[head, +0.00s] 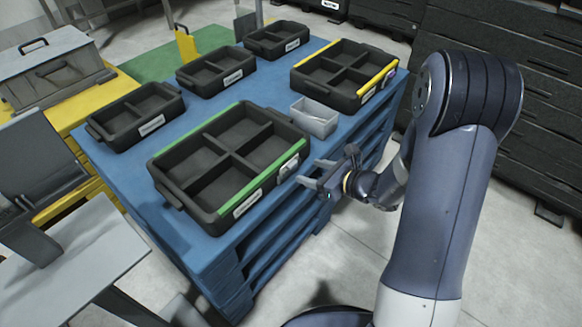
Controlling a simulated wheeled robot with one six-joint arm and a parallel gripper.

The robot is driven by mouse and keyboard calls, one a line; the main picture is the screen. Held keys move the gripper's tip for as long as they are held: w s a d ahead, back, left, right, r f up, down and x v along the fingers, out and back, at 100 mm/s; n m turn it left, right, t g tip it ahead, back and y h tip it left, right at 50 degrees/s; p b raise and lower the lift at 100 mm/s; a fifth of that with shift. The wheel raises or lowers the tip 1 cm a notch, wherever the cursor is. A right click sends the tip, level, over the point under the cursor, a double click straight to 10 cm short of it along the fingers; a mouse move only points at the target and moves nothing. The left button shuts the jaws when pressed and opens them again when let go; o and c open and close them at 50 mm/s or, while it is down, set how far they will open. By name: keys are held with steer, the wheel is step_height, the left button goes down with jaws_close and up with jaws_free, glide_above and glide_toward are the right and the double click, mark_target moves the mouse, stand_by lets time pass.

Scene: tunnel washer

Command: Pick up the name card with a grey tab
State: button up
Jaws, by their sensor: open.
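My gripper (311,172) is open and empty, beside the front right corner of the green-edged tray. Its fingers point left toward the tray. A small pale card-like piece (291,165) sits on that tray's front wall, just left of the fingers. It is too small to tell whether it has a grey tab. A small open grey bin (314,117) stands behind the gripper; its contents are not clear. I cannot pick out a name card with a grey tab for certain.
The green-edged tray (163,161) and a yellow-edged tray (341,98) stand on a blue pallet table (140,180). Several smaller black trays (135,132) line its far side. A yellow upright piece (186,45) stands behind. Black crates (500,90) are at right.

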mark_target(294, 166)
steer(key=x, duration=0.5)
steer(key=shift+w+a+r+b, duration=0.2)
steer(key=shift+b, duration=0.1)
steer(key=c, duration=1.1)
